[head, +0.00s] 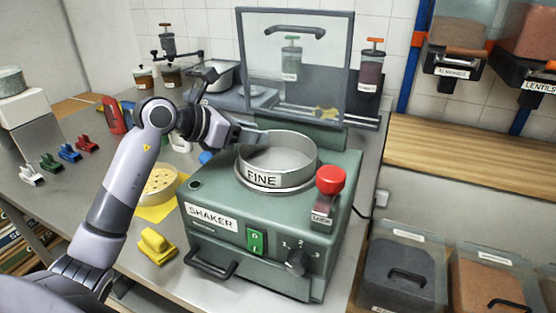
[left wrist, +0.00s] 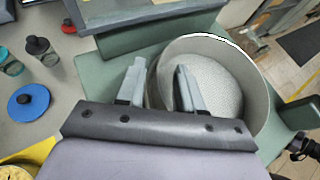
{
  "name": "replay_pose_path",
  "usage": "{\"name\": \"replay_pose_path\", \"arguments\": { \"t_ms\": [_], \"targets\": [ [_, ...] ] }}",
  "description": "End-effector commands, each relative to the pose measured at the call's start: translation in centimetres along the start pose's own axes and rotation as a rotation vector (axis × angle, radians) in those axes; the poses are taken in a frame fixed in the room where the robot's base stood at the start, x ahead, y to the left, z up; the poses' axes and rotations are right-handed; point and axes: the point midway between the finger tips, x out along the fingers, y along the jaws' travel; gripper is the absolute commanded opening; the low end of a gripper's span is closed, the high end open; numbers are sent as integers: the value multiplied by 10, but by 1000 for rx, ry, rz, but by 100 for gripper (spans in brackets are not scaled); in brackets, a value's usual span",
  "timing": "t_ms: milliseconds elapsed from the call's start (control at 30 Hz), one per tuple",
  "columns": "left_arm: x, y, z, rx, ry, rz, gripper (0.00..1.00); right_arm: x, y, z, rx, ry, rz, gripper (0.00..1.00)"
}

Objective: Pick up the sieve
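The sieve (head: 277,168) is a round grey pan marked FINE. It sits level on top of the green shaker (head: 225,230), whose clear lid (head: 300,70) stands open behind it. My left gripper (head: 262,136) is at the sieve's far left rim. In the left wrist view, my left gripper's fingers (left wrist: 157,72) are spread, one outside the sieve (left wrist: 255,95) and one inside, with the wall between them. I cannot tell whether either finger touches the wall. My right gripper is not in view.
A red-knobbed lock (head: 329,190) stands at the sieve's right. Coloured clips lie further left. Bins (head: 398,270) stand at the lower right.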

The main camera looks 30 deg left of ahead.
Motion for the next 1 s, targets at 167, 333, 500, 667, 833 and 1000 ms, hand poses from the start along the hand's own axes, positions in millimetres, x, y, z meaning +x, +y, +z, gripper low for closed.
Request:
{"name": "replay_pose_path", "arguments": {
  "t_ms": [167,333,500,667,833,1000],
  "targets": [
    [0,0,0,0,0,0,33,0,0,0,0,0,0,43],
    [0,0,0,0,0,1,0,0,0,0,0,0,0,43],
    [-1,0,0,0,-1,1,0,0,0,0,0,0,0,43],
    [-1,1,0,0,0,2,0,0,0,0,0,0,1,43],
    [-4,1,6,3,-1,4,0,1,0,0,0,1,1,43],
    [-12,2,22,5,-2,5,0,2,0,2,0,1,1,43]
  ]
}}
